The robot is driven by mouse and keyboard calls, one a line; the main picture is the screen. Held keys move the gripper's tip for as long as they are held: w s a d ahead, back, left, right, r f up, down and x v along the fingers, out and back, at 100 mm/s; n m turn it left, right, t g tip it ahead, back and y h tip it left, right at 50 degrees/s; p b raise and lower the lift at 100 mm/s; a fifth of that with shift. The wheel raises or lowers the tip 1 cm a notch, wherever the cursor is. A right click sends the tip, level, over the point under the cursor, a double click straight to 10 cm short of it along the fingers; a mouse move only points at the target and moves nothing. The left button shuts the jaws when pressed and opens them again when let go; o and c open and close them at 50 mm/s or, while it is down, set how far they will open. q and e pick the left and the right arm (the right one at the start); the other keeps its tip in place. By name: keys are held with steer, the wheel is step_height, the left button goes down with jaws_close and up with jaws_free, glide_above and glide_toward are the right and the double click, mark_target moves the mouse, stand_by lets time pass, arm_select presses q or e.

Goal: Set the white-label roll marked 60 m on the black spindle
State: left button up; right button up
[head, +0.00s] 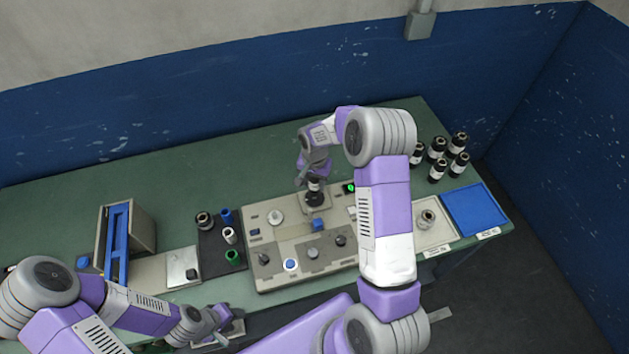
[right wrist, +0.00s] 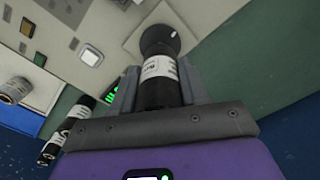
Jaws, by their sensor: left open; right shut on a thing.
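My right gripper (head: 314,184) reaches down over the back of the beige machine panel. In the right wrist view its fingers (right wrist: 158,88) are shut on a black roll with a white label (right wrist: 159,68); the label's print is too small to read surely. A black round part with a pale mark (right wrist: 160,40), apparently the black spindle, lies right at the roll's far end. It also shows in the head view (head: 314,199) under the gripper. I cannot tell whether the roll is around the spindle or just above it. My left gripper (head: 217,322) is open and empty near the front edge.
Several black rolls with white labels (head: 438,150) stand at the back right. A blue tray (head: 476,209) and a pale tray (head: 447,236) lie right of the panel (head: 275,276). A black tray (head: 212,262) with coloured spools lies left. The back-left table is clear.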

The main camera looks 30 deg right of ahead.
steer(key=shift+f, duration=0.3)
stand_by(0.4)
steer(key=shift+f+b, duration=0.5)
steer(key=shift+b, duration=0.15)
steer(key=shift+f, duration=0.25)
steer(key=shift+f+b, duration=0.15)
steer(key=shift+b, duration=0.2)
steer(key=shift+s+a+f+b, duration=0.15)
steer(key=shift+s+f+b, duration=0.05)
steer(key=shift+f+b, duration=0.25)
